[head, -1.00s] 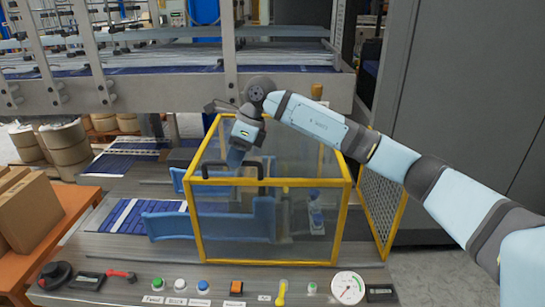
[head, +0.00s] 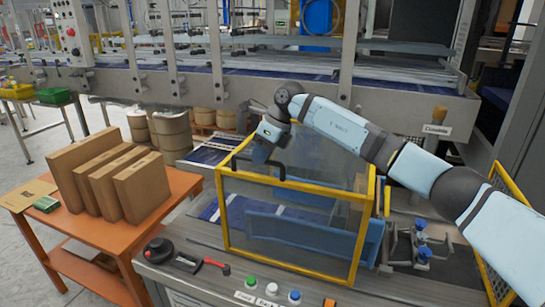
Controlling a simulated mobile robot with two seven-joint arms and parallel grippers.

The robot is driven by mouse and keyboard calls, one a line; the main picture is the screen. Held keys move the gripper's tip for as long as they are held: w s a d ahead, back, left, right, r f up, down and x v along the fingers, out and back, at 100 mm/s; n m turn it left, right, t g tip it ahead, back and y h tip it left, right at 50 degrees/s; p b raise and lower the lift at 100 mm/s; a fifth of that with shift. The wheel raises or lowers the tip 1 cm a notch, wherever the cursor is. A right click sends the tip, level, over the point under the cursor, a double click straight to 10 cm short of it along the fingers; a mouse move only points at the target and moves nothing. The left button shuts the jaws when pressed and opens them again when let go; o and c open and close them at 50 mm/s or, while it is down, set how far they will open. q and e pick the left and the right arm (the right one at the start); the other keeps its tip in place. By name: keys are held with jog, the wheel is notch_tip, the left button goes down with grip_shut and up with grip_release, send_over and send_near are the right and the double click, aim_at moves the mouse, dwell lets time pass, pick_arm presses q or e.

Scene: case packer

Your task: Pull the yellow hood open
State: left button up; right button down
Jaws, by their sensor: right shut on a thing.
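The yellow hood (head: 296,277) is a box of clear panels in a yellow frame, standing over part of the machine bed. Its black handle (head: 283,172) is at the top of the front side. My right gripper (head: 262,154) is at this handle and shut on it; the fingertips are partly hidden. Blue guide rails (head: 300,232) show through the clear panels. Small fittings with blue knobs (head: 423,254) stand uncovered to the right of the hood. My left gripper is not in view.
A control ledge with buttons (head: 272,289) and a red-handled lever (head: 216,264) runs along the front. An orange table (head: 95,240) with brown cartons (head: 143,187) stands at left. A mesh panel with yellow frame (head: 511,215) is at right. A grey machine beam (head: 400,105) crosses behind.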

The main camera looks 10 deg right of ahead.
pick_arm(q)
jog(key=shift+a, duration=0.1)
pick_arm(e)
jog(key=shift+w+a, duration=0.1)
jog(key=shift+a, duration=0.05)
jog(key=c, duration=1.2)
grip_release()
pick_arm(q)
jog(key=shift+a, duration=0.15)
pick_arm(e)
jog(key=shift+o, duration=0.5)
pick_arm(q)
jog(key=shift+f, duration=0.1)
pick_arm(e)
jog(key=shift+r, duration=0.1)
pick_arm(q)
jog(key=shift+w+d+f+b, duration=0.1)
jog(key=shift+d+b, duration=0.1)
jog(key=shift+b, duration=0.15)
pick_arm(e)
jog(key=v, duration=1.3)
jog(key=shift+d+r, duration=0.2)
jog(key=shift+r, duration=0.1)
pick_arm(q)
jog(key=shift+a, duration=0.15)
